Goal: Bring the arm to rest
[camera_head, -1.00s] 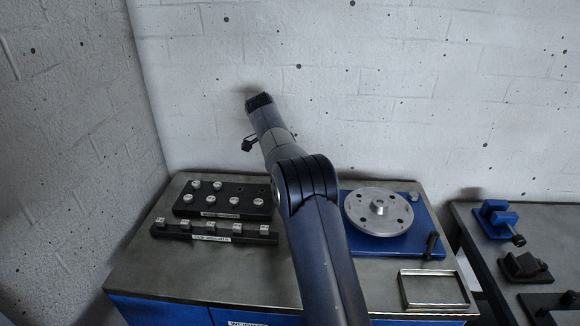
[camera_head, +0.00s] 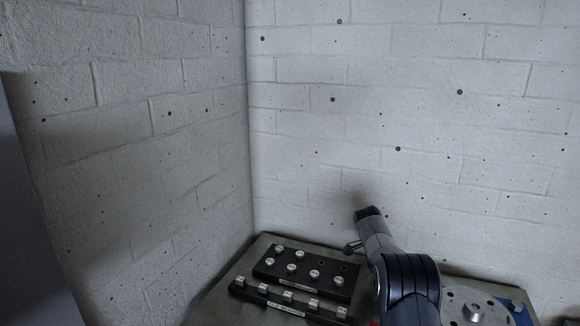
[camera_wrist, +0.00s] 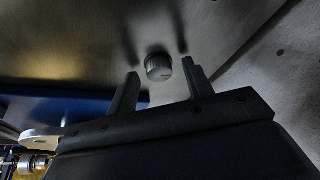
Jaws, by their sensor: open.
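My arm (camera_head: 408,275) rises from the lower edge of the head view, in front of the bench. It reaches over the bench towards the back wall. My gripper (camera_wrist: 160,68) shows clearly only in the wrist view. Its two dark fingers are apart, with nothing held between them. A small grey round knob-like piece (camera_wrist: 158,66) shows beyond the fingertips, against the metal surface. It appears apart from both fingers.
Two black racks with silver weights, a rear one (camera_head: 306,275) and a front one (camera_head: 272,300), stand left of my arm. The silver rotor disc (camera_head: 478,308) is right of it, partly cut off. Block walls (camera_head: 330,130) close the back and left.

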